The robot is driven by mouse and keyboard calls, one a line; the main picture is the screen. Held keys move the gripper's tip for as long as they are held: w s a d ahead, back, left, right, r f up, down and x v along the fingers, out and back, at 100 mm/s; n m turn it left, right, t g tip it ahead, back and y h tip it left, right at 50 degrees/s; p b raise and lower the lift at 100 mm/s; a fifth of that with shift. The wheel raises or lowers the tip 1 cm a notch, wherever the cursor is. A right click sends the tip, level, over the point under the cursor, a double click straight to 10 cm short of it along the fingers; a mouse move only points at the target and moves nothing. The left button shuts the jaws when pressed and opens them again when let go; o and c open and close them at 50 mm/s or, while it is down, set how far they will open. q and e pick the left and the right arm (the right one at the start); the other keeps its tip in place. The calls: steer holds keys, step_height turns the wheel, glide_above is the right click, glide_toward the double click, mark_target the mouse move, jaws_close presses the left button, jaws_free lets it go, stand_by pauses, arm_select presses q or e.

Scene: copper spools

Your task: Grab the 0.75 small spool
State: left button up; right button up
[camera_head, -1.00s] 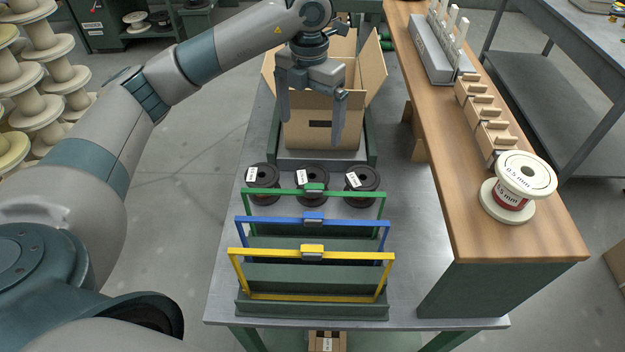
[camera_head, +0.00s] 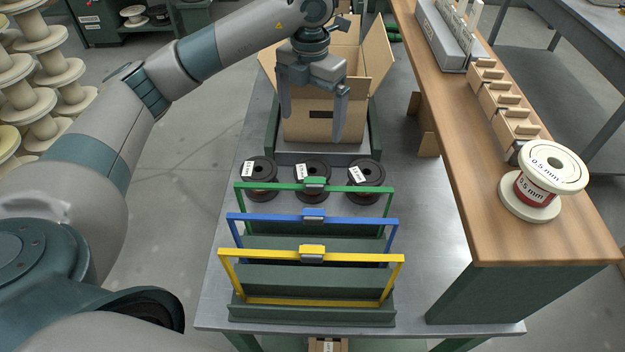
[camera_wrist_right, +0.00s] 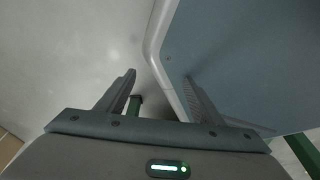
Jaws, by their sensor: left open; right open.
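Three small dark spools stand in a row on the grey table: a left one (camera_head: 260,178), a middle one (camera_head: 312,180) and a right one (camera_head: 366,181). Each has a white label on top. The print is too small to tell surely which is 0.75. The green frame crosses in front of them. My left gripper (camera_head: 313,119) is open and empty, pointing down above the table, beyond the spool row and in front of the cardboard box. My right gripper (camera_wrist_right: 160,90) is open and empty in the right wrist view, and out of the head view.
An open cardboard box (camera_head: 307,127) stands behind the spools. Blue (camera_head: 350,219) and yellow (camera_head: 350,257) frames stand nearest. A large 0.5 mm spool (camera_head: 538,185) sits on the raised wooden shelf (camera_head: 510,235) at right. A blue-grey panel (camera_wrist_right: 230,50) is near my right gripper.

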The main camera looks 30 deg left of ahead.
arm_select(q)
step_height(320, 180, down, 5)
steer(key=p, duration=0.4)
glide_above(312, 172)
steer(key=s, duration=0.1)
step_height(312, 172, down, 6)
steer(key=f, duration=0.1)
steer(key=shift+s+d+f, duration=0.15)
steer(key=shift+s+d, duration=0.05)
steer(key=shift+d, duration=0.05)
arm_select(e)
steer(key=s+d+r+g, duration=0.1)
steer(key=s+d+r, duration=0.1)
steer(key=s, duration=0.4)
steer(key=shift+d+r+g+h, duration=0.15)
steer(key=shift+r+g+h, duration=0.15)
steer(key=shift+g, duration=0.1)
steer(key=shift+r, duration=0.1)
arm_select(q)
steer(key=shift+f+p, duration=0.45)
steer(key=shift+p, duration=0.2)
step_height(312, 172, down, 3)
steer(key=shift+d+p, duration=0.15)
steer(key=shift+p, duration=0.65)
steer(key=shift+w+f, duration=0.1)
steer(key=shift+f, duration=0.55)
arm_select(e)
step_height(312, 172, up, 3)
steer(key=shift+f, duration=0.1)
